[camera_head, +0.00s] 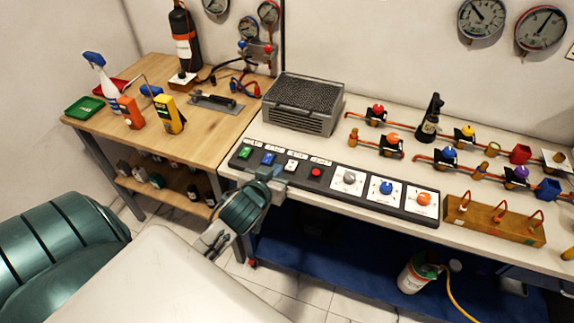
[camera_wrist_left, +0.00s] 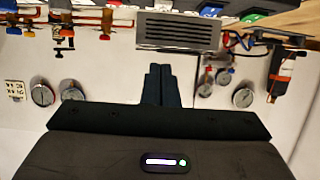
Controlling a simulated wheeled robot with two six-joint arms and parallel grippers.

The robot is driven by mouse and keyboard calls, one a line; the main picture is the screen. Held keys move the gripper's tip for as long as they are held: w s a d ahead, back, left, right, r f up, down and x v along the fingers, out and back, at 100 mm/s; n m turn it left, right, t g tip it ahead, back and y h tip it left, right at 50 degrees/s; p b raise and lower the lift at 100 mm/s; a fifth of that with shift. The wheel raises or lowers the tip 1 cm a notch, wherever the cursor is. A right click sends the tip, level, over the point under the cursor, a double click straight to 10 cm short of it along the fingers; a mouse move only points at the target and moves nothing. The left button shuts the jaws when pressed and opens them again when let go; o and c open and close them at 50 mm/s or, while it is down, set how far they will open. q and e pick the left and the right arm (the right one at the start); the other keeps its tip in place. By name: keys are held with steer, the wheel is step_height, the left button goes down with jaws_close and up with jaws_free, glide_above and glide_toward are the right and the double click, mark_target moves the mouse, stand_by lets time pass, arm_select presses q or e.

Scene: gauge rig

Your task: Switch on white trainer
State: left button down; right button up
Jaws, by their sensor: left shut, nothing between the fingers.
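The dark control panel (camera_head: 335,185) lies along the front of the light bench. It carries a green switch (camera_head: 245,153), a blue switch (camera_head: 268,158), a white switch (camera_head: 291,166) and a red button (camera_head: 316,172) from left to right, with small labels too fine to read. My left gripper (camera_head: 270,173) is shut and empty, at the panel's front edge by the blue and white switches. I cannot tell whether it touches the panel. In the left wrist view its shut fingers (camera_wrist_left: 161,85) point up toward the grey vented box. The right gripper is not in view.
The vented box (camera_head: 303,103) stands behind the switches. Pipes with coloured valves and a wooden block (camera_head: 494,219) are at right. A wooden table (camera_head: 150,118) with tools is at left.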

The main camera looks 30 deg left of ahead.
arm_select(q)
steer(key=p, duration=0.3)
glide_above(288, 175)
step_height(288, 175, down, 3)
steer(key=shift+w+f, duration=0.15)
steer(key=shift+f, duration=0.05)
step_height(288, 175, down, 3)
steer(key=shift+r+p, duration=0.15)
steer(key=shift+p, duration=0.35)
steer(key=shift+s+f, duration=0.3)
steer(key=shift+f, duration=0.45)
